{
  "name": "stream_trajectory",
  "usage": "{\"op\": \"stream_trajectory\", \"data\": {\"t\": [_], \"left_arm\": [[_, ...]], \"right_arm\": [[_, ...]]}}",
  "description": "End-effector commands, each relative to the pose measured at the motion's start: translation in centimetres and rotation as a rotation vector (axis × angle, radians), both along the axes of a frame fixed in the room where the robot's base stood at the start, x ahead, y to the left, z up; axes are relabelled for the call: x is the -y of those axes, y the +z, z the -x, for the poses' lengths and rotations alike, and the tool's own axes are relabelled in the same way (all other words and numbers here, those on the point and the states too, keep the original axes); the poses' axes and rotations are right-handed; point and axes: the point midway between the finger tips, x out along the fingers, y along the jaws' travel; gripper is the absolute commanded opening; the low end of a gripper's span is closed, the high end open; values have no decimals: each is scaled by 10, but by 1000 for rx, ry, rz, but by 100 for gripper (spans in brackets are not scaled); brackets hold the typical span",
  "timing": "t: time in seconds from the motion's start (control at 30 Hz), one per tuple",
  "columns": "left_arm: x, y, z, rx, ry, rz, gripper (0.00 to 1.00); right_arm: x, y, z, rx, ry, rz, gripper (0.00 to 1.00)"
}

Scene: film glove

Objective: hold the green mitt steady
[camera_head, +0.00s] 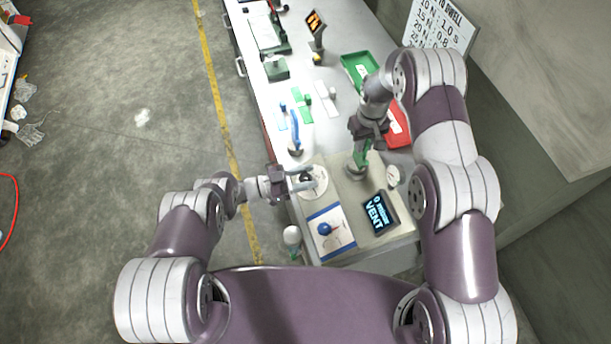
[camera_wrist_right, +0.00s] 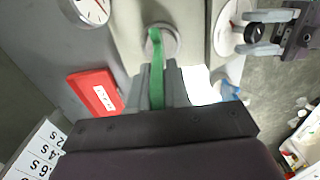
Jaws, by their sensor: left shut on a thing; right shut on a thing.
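The green mitt (camera_head: 363,156) is a narrow green shape above a round grey base (camera_head: 355,172) on the bench. My right gripper (camera_head: 364,142) reaches down from above and is shut on the mitt. In the right wrist view the green mitt (camera_wrist_right: 155,65) stands between my two grey fingers (camera_wrist_right: 163,88), its end over the round base. My left gripper (camera_head: 304,180) is shut on a black knob at the white disc (camera_head: 318,192). The right wrist view shows this black knob (camera_wrist_right: 259,30) between the left fingers. Whether the mitt touches the base is unclear.
A display reading VENT (camera_head: 380,213) and a blue ball on a white-and-blue board (camera_head: 340,240) lie nearest me. A small dial (camera_head: 392,176) is right of the base. A red tray (camera_head: 398,132) and green tray (camera_head: 352,62) stand farther back. A blue curved item (camera_head: 295,128) stands behind the disc.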

Motion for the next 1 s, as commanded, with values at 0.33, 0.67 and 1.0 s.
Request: {"op": "stream_trajectory", "data": {"t": [0.33, 0.67, 1.0], "left_arm": [[0, 0, 0, 0, 1, 0, 65], [0, 33, -2, 1, 1, 0, 65], [0, 93, -1, 1, 1, 0, 65]], "right_arm": [[0, -1, 0, -2, 0, 1, 0], [0, 0, 0, -1, 0, 0, 0], [0, -1, 0, -1, 0, 0, 0]]}}
